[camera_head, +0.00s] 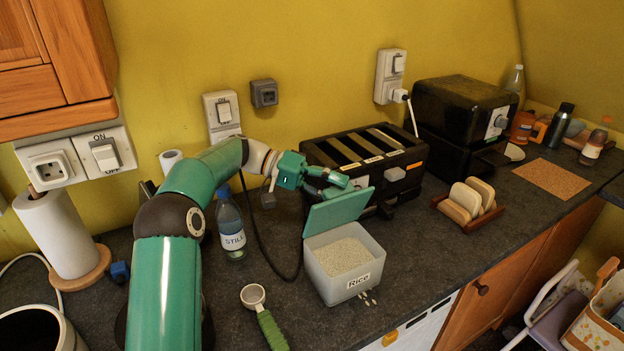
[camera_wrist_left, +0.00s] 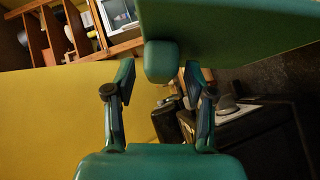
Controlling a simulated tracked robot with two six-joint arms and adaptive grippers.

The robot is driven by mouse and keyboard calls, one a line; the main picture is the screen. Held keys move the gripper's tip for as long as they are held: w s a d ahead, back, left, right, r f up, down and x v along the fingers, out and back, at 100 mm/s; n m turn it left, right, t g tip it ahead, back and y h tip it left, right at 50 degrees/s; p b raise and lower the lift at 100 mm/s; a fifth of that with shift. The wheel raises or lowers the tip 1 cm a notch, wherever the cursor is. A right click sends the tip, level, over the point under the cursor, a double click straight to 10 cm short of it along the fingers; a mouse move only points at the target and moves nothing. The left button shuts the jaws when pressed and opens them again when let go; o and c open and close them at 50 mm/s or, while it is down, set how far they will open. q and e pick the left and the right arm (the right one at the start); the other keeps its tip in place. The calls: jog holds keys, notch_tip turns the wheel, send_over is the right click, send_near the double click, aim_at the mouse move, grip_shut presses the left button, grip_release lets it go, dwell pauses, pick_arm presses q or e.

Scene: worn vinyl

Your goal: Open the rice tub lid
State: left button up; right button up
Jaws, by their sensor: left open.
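The rice tub (camera_head: 328,289) is a whitish box labelled "Rice" on the dark worktop, with white rice inside. Its green lid (camera_head: 338,214) stands raised and tilted at the tub's back edge, so the tub's top is uncovered. My left gripper (camera_head: 338,187) is just behind the lid's upper edge, its fingers apart. In the left wrist view the lid (camera_wrist_left: 230,30) fills the top, and its rounded green knob (camera_wrist_left: 162,62) lies between the open fingertips, with gaps on both sides. My right gripper is out of view.
A black toaster (camera_head: 365,150) stands close behind the gripper. A water bottle (camera_head: 231,225) is left of the tub, and a green-handled scoop (camera_head: 268,325) lies front left. A toast rack (camera_head: 468,205) stands right; worktop between is clear.

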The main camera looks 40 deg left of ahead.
pick_arm(q)
jog(key=v, duration=1.1)
jog(key=shift+a, duration=0.25)
jog(key=shift+s, duration=0.1)
